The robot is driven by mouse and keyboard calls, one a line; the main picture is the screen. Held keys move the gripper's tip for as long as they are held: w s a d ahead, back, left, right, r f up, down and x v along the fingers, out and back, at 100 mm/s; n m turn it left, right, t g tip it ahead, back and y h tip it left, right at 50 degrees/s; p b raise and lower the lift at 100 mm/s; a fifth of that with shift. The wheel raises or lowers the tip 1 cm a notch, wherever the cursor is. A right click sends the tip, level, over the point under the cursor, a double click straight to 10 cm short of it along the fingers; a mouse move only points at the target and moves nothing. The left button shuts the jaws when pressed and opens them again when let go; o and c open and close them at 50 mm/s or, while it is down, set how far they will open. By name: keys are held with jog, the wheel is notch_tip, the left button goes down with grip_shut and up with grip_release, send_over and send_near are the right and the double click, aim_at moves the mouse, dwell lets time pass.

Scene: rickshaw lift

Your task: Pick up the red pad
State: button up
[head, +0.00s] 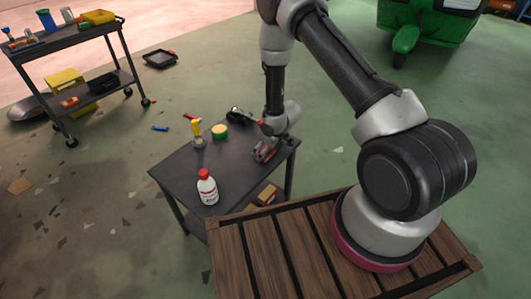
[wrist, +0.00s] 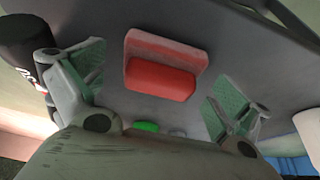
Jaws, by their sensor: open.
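The red pad (wrist: 160,80) lies on the dark tabletop, with a paler pinkish face behind a brighter red block. In the wrist view it sits between the two spread fingers of my gripper (wrist: 155,88), with a visible gap on each side. In the head view my gripper (head: 268,148) is low over the right end of the small dark table (head: 222,168). There it hides much of the pad, and only a bit of red shows by the fingers. My gripper is open and holds nothing.
On the table stand a white bottle with a red cap (head: 207,188), a yellow-topped item (head: 196,132), a green-and-yellow tin (head: 219,131) and a black item (head: 240,115). A wooden slatted surface (head: 262,250) is in front. A tool cart (head: 75,70) stands at the back left.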

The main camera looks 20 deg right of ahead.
jog(key=shift+w+f, duration=0.1)
jog(key=shift+f, duration=0.2)
jog(key=c, duration=1.1)
notch_tip(320, 180, up, 10)
jog(key=shift+r, duration=0.1)
